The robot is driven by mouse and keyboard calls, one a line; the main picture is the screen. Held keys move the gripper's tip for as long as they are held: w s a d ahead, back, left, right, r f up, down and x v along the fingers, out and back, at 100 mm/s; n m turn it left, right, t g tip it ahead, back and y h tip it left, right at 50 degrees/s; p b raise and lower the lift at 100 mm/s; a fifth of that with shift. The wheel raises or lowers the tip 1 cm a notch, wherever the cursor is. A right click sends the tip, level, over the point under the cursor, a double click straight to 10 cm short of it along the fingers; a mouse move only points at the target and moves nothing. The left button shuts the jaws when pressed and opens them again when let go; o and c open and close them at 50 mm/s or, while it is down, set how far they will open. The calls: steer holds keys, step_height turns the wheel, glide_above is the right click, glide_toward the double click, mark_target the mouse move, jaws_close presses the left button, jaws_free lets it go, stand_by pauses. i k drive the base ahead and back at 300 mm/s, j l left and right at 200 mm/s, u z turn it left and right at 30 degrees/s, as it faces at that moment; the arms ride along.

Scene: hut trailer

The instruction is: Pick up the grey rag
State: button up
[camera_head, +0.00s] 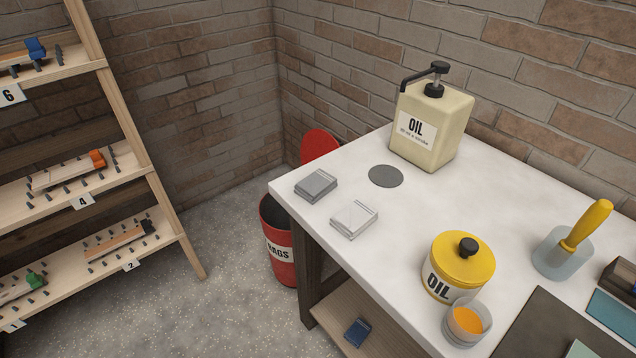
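The grey rag (316,185) is a folded, flat square lying near the left corner of the white tabletop (366,222). A similar folded white rag (354,219) lies just to its right and nearer to me, with a small gap between them. Nothing covers the grey rag. My gripper does not show in this view.
An oil pump can (431,125), a dark disc (385,176), a yellow oil tin (457,266), a cup with orange contents (466,323) and a yellow-handled tool (587,225) stand on the table. A red rags bin (283,240) is beside it. Shelves (70,198) are left.

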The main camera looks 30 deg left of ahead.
mark_target(316, 186)
steer(key=i+j, duration=0.1)
steer(key=j, duration=0.25)
steer(key=i+j, duration=0.15)
steer(key=j, duration=0.25)
steer(key=i+j, duration=0.1)
steer(key=j, duration=0.25)
steer(key=i+j, duration=0.15)
steer(key=j, duration=0.2)
